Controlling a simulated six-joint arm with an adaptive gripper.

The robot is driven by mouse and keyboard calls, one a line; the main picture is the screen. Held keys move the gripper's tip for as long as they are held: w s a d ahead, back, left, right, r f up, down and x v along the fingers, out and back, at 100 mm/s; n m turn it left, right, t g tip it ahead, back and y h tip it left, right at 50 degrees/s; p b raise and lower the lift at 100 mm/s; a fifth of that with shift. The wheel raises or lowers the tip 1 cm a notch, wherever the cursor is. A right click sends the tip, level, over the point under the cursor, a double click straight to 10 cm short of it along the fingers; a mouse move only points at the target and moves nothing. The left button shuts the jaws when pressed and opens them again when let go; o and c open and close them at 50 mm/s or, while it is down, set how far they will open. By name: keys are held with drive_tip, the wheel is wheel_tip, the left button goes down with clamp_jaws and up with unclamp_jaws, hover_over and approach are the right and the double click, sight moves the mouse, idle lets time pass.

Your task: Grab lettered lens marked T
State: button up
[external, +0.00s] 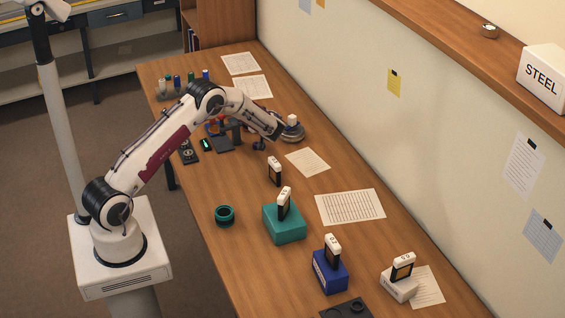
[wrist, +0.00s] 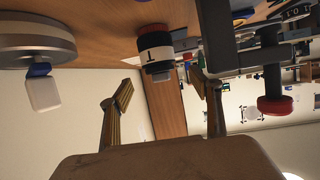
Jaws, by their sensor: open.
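The lens marked T (wrist: 155,53) shows in the wrist view as a short dark cylinder with a white band bearing a black T and a reddish-brown end. It is at the upper middle, ahead of my gripper and between the lines of its two fingers. My gripper (wrist: 163,77) is open, with one finger on each side and nothing visibly held. In the external view my gripper (external: 273,137) is low over the far half of the bench. I cannot clearly pick out the T there.
A round metal base (external: 291,131) with a white block on top stands close beside my gripper. It also shows in the wrist view (wrist: 35,42). A stand with a red knob (wrist: 275,105) is on the other side. Coloured blocks (external: 284,226) stand nearer on the bench.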

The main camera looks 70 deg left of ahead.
drive_tip(key=shift+x, duration=2.8)
drive_tip(key=shift+r, duration=0.1)
drive_tip(key=c, duration=1.7)
drive_tip(key=shift+r, duration=0.15)
drive_tip(key=shift+r, duration=4.9)
